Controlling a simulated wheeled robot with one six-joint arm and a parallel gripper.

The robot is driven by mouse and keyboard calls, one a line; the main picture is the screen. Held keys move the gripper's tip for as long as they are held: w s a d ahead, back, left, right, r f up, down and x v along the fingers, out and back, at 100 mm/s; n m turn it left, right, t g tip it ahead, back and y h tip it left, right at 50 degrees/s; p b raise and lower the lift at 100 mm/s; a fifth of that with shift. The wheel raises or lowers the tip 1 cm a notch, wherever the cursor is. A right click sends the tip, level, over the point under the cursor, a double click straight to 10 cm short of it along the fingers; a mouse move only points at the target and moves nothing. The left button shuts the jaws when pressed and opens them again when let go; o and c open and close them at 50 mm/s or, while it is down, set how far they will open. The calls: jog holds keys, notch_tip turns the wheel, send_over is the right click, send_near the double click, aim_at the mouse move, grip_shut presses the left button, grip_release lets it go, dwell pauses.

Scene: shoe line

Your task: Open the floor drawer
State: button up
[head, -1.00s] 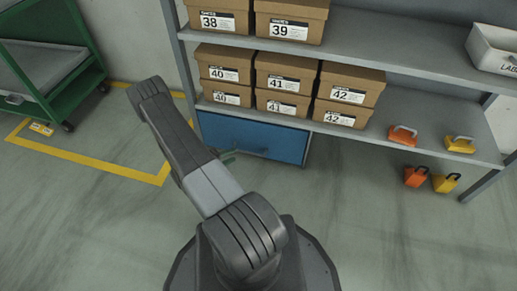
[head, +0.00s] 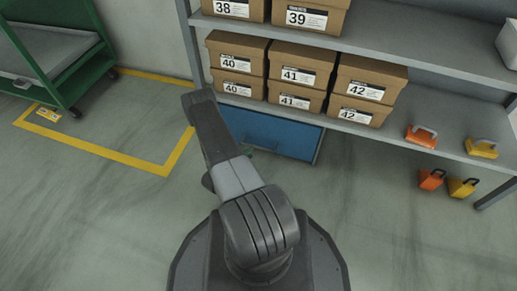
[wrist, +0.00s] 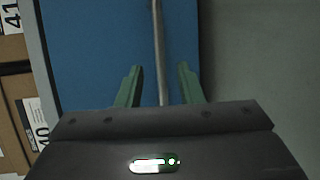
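The floor drawer (head: 284,136) has a blue front and sits under the lower shelf, looking closed. In the wrist view its blue front (wrist: 95,55) fills the upper middle, and a grey metal bar handle (wrist: 157,30) runs up and down the picture. My gripper (wrist: 159,69) is open, its two green fingers on either side of the bar. The bar passes between them with a gap on both sides; I cannot tell how deep it lies between the fingers. In the head view my arm hides the drawer's left part and most of the gripper.
Shoe boxes (head: 294,75) marked 40 to 42 stand on the lower shelf (head: 400,142) above the drawer. Orange and yellow padlock-shaped items (head: 431,180) are at the right. A green cart (head: 65,75) stands at the left. The floor in front is clear.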

aim_at(258, 147)
jog(key=b+x, duration=0.2)
jog(key=x, duration=0.5)
jog(key=shift+w+d, duration=0.15)
jog(key=shift+w, duration=0.05)
grip_shut()
